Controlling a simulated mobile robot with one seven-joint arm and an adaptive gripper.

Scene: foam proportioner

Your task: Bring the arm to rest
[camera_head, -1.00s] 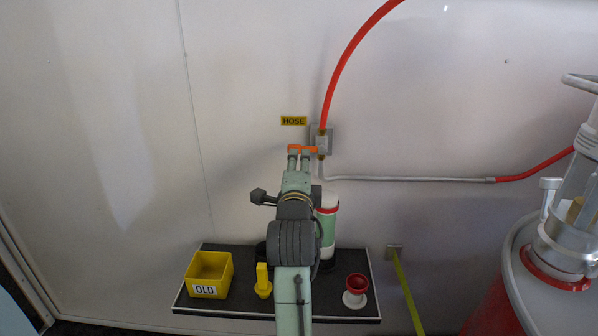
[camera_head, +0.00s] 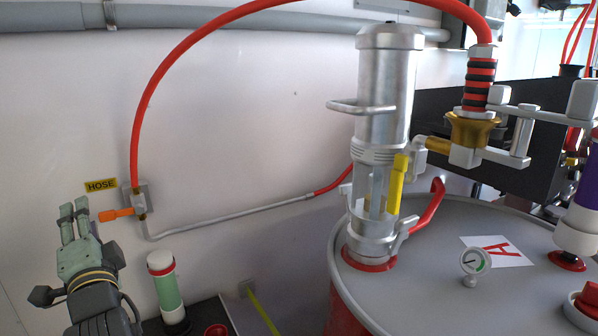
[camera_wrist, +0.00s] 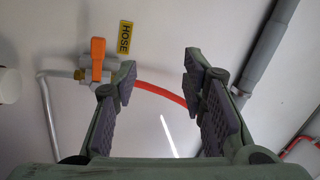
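My gripper (camera_head: 74,212) is at the lower left of the head view, raised in front of the white wall and pointing up. In the wrist view my gripper (camera_wrist: 158,88) has its two fingers wide apart with nothing between them. The orange valve handle (camera_head: 116,214) is on the wall just right of the fingertips, below the HOSE label (camera_head: 101,185). In the wrist view the orange handle (camera_wrist: 97,58) shows beyond the left finger, apparently apart from it.
A green and white cylinder (camera_head: 166,284) stands on the dark shelf right of my arm. A large red drum with a grey lid (camera_head: 440,270) fills the right side, bearing a metal pump (camera_head: 385,90) and a gauge (camera_head: 474,262). A red hose (camera_head: 190,50) arches overhead.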

